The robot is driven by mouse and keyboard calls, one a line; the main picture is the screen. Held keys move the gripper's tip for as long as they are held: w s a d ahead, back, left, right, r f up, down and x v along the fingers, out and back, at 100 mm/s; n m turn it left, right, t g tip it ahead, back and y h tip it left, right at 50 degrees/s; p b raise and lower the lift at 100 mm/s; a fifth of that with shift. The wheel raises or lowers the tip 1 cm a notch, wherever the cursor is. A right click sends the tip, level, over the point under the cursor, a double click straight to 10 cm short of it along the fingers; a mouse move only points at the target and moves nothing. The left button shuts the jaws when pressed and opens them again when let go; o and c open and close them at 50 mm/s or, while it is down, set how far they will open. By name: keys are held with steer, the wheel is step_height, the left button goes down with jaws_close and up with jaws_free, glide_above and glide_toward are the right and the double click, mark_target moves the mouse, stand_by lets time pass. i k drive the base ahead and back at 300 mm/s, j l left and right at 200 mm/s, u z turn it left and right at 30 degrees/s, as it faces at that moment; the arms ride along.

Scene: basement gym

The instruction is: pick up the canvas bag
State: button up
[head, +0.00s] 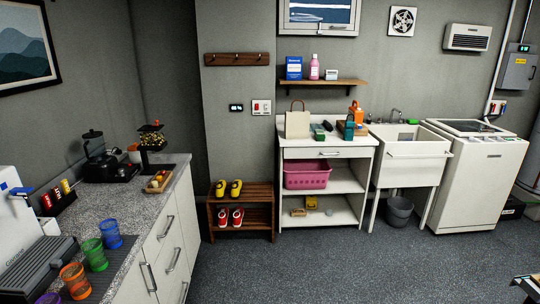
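The canvas bag (297,124) is beige with an upright handle loop. It stands upright on the left part of the white cabinet's top (357,140), against the grey wall. My gripper does not show clearly in the head view, so I cannot see whether it is open or shut. Nothing is touching the bag from the front, and its front face is in full view.
Beside the bag are a small green item (318,132), a dark item and a teal bag (348,129). A wall shelf (322,83) hangs above. A shoe rack (241,211) stands left of the cabinet. The floor (330,265) in front is clear.

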mark_target(297, 124)
steer(key=i+l, duration=0.1)
steer(key=i, duration=2.35)
steer(key=i+u, duration=0.5)
steer(key=i+l+u, duration=0.45)
steer(key=i, duration=0.15)
steer(key=i+l+u, duration=1)
steer(key=k+l, duration=0.05)
